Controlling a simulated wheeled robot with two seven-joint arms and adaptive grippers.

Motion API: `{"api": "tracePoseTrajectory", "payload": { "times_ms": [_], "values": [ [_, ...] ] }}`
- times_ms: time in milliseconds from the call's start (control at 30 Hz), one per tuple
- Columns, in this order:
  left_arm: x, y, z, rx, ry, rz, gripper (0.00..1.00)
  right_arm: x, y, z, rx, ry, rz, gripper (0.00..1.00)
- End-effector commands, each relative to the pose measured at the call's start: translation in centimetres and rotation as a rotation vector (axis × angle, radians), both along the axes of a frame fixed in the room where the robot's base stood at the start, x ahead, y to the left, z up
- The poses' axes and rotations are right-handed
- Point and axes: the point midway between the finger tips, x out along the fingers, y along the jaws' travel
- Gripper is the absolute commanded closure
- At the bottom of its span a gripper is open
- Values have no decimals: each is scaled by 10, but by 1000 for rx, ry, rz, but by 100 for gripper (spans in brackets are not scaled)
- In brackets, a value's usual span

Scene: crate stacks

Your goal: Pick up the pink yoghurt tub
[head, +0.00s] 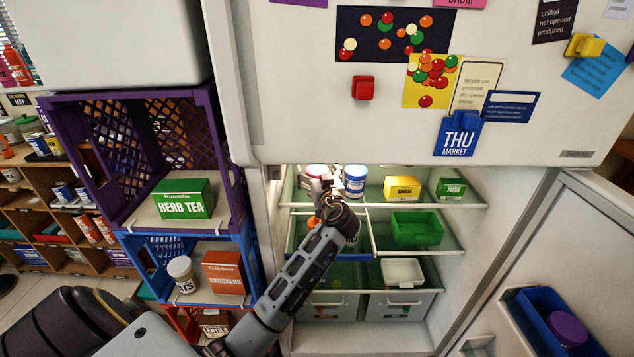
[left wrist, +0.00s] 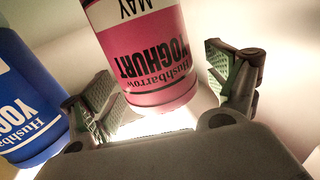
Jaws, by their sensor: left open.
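The pink yoghurt tub (head: 317,170) stands at the left of the fridge's upper shelf, mostly hidden in the head view behind my left gripper (head: 320,186). In the left wrist view the pink tub (left wrist: 150,60) appears upside down, with its label readable as yoghurt. My left gripper (left wrist: 168,92) is open, with one finger on each side of the pink tub. A gap shows between the tub and the right finger; the left finger is close to the tub, and I cannot tell if they touch. My right gripper is not in view.
A blue yoghurt tub (head: 355,181) stands right beside the pink one; it also shows in the left wrist view (left wrist: 25,100). A yellow box (head: 402,188) and a green box (head: 451,188) share the shelf. The freezer door (head: 300,120) is above; crates (head: 235,185) stand left.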

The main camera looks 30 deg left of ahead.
Motion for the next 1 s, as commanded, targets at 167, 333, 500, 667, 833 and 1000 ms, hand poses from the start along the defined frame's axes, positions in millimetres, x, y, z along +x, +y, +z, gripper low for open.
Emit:
{"api": "tracePoseTrajectory", "payload": {
  "times_ms": [167, 333, 500, 667, 833, 1000],
  "values": [
    [0, 0, 0, 0, 0, 0, 12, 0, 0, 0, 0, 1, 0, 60],
    [0, 0, 0, 0, 0, 0, 26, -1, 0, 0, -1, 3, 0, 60],
    [0, 0, 0, 0, 0, 0, 48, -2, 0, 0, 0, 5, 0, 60],
    [0, 0, 1, 1, -1, 0, 66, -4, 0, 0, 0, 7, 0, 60],
    [0, 0, 1, 1, -1, 0, 67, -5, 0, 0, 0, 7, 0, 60],
    [1, 1, 2, 1, -1, -1, 67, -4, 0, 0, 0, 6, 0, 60]
  ]
}}
